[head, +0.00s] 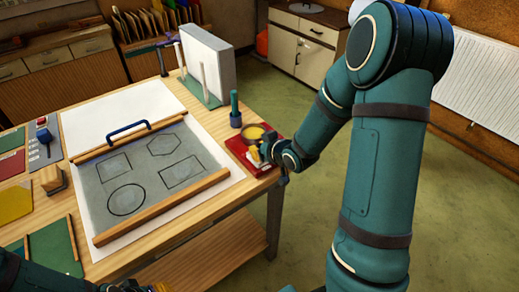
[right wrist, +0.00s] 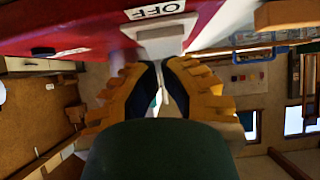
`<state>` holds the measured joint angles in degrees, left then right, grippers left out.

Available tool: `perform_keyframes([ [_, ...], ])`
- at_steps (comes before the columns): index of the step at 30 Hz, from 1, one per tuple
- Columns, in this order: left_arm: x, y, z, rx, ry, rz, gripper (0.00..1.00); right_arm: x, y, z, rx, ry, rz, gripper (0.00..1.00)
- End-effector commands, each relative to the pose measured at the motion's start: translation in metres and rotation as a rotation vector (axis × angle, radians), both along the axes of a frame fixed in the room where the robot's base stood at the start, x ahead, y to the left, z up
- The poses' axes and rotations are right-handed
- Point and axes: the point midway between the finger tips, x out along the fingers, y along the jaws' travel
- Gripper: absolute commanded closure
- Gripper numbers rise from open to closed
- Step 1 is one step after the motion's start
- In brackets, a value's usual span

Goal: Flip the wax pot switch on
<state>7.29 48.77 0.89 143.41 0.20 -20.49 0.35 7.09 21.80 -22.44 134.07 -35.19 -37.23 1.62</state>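The wax pot is a red box (head: 238,150) with a round yellowish pot (head: 253,132) on top, at the table's right edge. In the right wrist view its red face (right wrist: 75,22) carries an OFF label (right wrist: 155,9) and a pale grey switch (right wrist: 161,38). My right gripper (right wrist: 160,68) has its yellow fingers drawn together, tips just below the switch, with no object clearly between them. Whether they touch the switch cannot be told. In the head view the right gripper (head: 262,151) is at the box's front right. My left gripper (head: 145,288) is cut off at the bottom edge.
A green bottle-like tool (head: 235,110) stands behind the pot, and a grey upright block (head: 208,65) stands further back. Green floor lies open right of the table.

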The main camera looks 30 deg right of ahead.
Motion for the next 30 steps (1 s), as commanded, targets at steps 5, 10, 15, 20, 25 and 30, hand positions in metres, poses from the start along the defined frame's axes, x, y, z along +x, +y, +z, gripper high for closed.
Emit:
perform_keyframes([
  [5,0.0,0.0,0.0,0.0,0.0,0.0,0.53,0.0,0.0,0.0,0.0,-0.001,0.0,1.0],
  [10,0.001,0.0,0.003,0.0,-0.001,0.0,0.53,0.002,0.0,0.0,-0.002,0.018,0.001,1.0],
  [15,0.004,0.001,0.016,0.002,-0.009,0.007,0.53,0.006,0.0,-0.004,-0.011,0.126,0.001,1.0],
  [20,0.005,0.001,0.013,0.002,-0.011,0.008,0.53,0.005,0.0,-0.008,-0.011,0.135,0.001,1.0],
  [25,0.004,0.001,0.012,0.002,-0.01,0.008,0.53,0.004,0.0,-0.009,-0.011,0.134,-0.001,1.0],
  [30,0.004,0.001,0.011,0.002,-0.01,0.008,0.53,-0.002,-0.001,-0.008,-0.011,0.134,-0.001,1.0],
])
